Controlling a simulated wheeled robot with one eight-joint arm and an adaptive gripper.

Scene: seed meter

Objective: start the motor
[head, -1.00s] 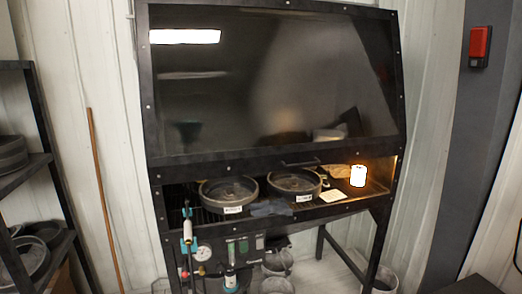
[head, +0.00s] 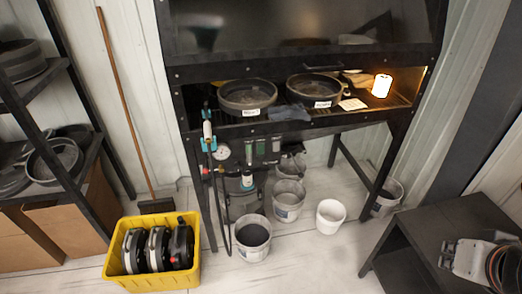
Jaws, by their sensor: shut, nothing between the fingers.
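No motor can be made out for certain. A black cabinet stand (head: 300,65) with a dark glass front fills the upper middle of the head view. A small control panel (head: 258,150) with green parts hangs under its front edge, too small to read. A round pressure gauge (head: 222,151) sits left of the panel. A teal and white upright fitting (head: 208,130) with a dark hose is left of the gauge.
Two round pans, left (head: 247,97) and right (head: 314,89), and a glowing lamp (head: 381,86) are on the cabinet shelf. Several buckets, including a white one (head: 330,216), stand below. A yellow crate (head: 118,270) is front left, a dark side table (head: 415,232) front right. Floor between is clear.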

